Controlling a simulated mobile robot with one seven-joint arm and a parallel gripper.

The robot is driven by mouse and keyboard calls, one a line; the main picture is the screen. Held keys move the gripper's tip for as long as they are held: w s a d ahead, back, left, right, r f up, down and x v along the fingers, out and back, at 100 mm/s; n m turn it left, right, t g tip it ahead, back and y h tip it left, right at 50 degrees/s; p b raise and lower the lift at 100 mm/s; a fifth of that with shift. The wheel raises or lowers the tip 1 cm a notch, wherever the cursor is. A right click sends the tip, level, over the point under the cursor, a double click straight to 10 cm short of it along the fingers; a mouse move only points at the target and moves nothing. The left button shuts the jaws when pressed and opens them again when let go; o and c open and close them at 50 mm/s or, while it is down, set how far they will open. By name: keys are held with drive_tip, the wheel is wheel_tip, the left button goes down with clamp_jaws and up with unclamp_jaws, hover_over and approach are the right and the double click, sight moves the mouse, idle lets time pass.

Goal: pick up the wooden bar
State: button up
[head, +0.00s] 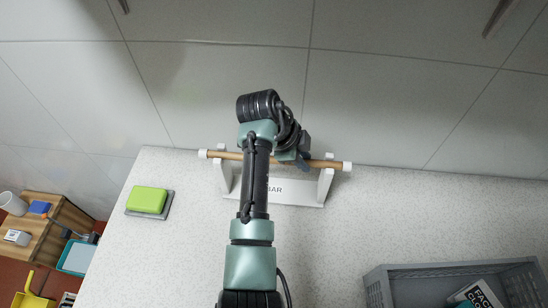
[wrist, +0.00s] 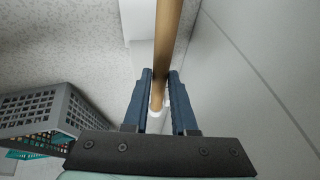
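The wooden bar (head: 230,156) is a light brown rod with white ends. It lies across a white stand (head: 304,200) marked "BAR", at the back of the counter in the head view. My arm hides the bar's middle. In the wrist view the bar (wrist: 167,35) runs between the two blue fingers of my gripper (wrist: 160,73), one finger on each side. The head view shows the gripper right of the bar's middle, partly hidden by my arm.
A green sponge (head: 147,200) on a grey pad lies left of the stand. A grey crate (head: 405,268) with boxed items stands at the front right. A tiled wall (head: 400,100) rises close behind the bar. The speckled counter (head: 350,230) between stand and crate is clear.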

clamp_jaws()
drive_tip(key=shift+r, duration=0.1)
